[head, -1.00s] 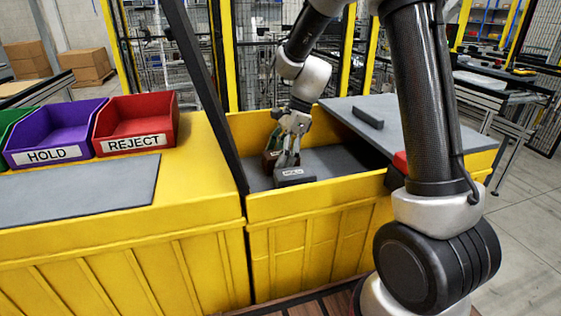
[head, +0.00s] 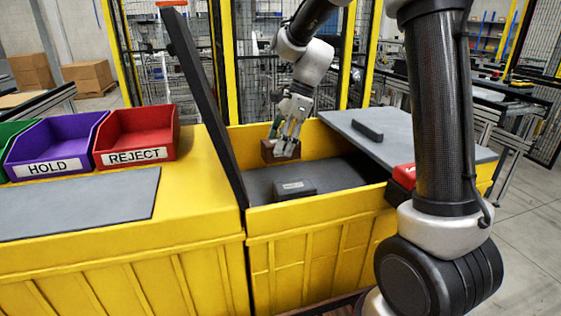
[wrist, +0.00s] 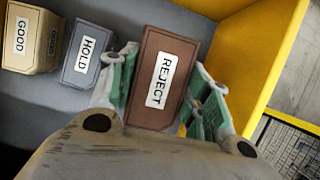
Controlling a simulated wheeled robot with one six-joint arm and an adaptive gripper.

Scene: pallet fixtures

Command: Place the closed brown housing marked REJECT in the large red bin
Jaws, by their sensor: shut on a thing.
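The brown housing (head: 280,152) is closed and hangs in my gripper (head: 287,140), above the floor of the yellow crate (head: 322,240). In the wrist view the housing (wrist: 160,82) has a white REJECT label facing the camera. My gripper's green-lined fingers (wrist: 160,95) are on either side of it, shut on it. The large red bin (head: 136,134), labelled REJECT, stands empty on the yellow surface at the left, well away from the gripper.
A grey HOLD housing (head: 294,189) lies in the crate; the wrist view also shows a tan GOOD housing (wrist: 31,36). A purple HOLD bin (head: 55,143) stands beside the red bin. A dark upright post (head: 205,105) rises between crate and bins. A grey panel (head: 400,135) covers the crate's right part.

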